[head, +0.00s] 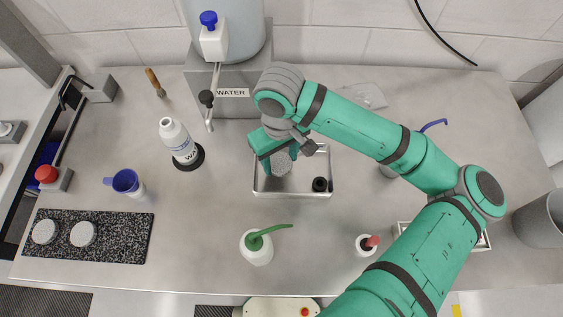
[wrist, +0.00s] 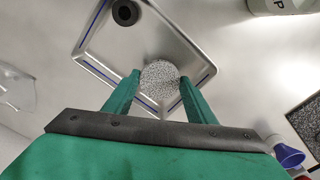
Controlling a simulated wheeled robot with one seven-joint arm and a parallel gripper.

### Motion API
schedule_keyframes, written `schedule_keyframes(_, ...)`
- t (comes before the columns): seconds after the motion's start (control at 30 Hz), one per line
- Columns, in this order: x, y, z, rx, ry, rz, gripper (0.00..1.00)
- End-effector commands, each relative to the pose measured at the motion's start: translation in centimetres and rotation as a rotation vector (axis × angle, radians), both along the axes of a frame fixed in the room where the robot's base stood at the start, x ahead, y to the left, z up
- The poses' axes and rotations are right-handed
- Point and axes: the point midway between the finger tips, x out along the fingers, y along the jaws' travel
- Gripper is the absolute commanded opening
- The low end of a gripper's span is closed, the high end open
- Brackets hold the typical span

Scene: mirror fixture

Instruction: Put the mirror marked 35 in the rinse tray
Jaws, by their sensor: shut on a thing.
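A round grey speckled disc, the mirror (head: 282,163), is between the fingers of my gripper (head: 275,158). In the wrist view the mirror (wrist: 160,76) sits between the two green fingertips (wrist: 160,82), and my gripper is shut on it. No number can be read on it. The metal rinse tray (head: 290,193) lies under my gripper; in the wrist view its rim (wrist: 92,27) surrounds the mirror. I cannot tell whether the mirror touches the tray floor. A small black round piece (head: 320,184) lies in the tray's front right corner.
Two pale discs (head: 82,234) rest on a black speckled mat (head: 115,250) at the left. A WATER bottle (head: 180,140), blue funnel cup (head: 125,181), green-spouted bottle (head: 257,249) and red-topped bottle (head: 365,245) stand around. The WATER tank (head: 230,90) is behind. My arm covers the right side.

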Motion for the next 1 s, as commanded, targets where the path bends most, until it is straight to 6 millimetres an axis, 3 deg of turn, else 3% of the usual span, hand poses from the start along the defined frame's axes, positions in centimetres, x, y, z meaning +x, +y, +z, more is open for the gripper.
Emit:
schedule_keyframes(0.27,0.3,-0.4,-3.3,-0.001,-0.001,-0.001,0.25)
schedule_keyframes(0.7,0.3,-0.3,-3.9,0.0,0.0,-0.001,0.25)
schedule_keyframes(0.73,0.3,-0.3,-3.9,-0.001,-0.001,0.0,0.56)
schedule_keyframes(0.8,0.3,-0.3,-3.8,-0.001,-0.001,-0.001,0.7)
schedule_keyframes(1.0,0.3,-0.3,-3.8,-0.001,-0.001,-0.001,0.7)
